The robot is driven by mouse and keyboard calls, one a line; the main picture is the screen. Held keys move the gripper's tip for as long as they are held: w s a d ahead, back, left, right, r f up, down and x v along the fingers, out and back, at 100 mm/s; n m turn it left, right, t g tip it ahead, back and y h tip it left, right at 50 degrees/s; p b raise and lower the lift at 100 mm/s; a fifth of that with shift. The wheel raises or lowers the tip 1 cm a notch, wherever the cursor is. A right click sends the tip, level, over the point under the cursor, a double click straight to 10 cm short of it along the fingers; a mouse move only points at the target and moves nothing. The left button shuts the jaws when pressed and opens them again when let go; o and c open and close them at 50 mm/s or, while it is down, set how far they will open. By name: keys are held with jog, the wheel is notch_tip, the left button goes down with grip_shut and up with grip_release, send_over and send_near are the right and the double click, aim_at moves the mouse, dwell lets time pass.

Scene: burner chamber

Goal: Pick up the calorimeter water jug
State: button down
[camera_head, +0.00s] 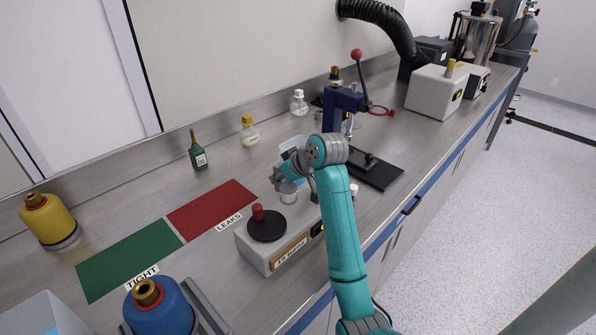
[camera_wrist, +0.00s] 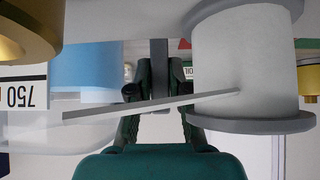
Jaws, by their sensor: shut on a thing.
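The water jug (camera_head: 294,145) is a clear, pale-blue vessel on the bench, partly hidden behind my wrist. In the wrist view, which is upside down, a clear vessel with blue water (camera_wrist: 88,72) fills the left side. My gripper (camera_wrist: 160,78) has its dark fingers closed around a narrow grey upright bar beside that vessel, which looks like the jug's handle. In the head view my gripper (camera_head: 283,178) is low over the bench, its fingertips mostly hidden. I cannot tell whether the jug is off the bench.
A grey metal cup (camera_head: 288,192) is close by; a large grey flanged cylinder (camera_wrist: 245,60) fills the wrist view's right. A red mat (camera_head: 212,208) and green mat (camera_head: 130,258) lie clear at left.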

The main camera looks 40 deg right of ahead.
jog(key=shift+r, duration=0.25)
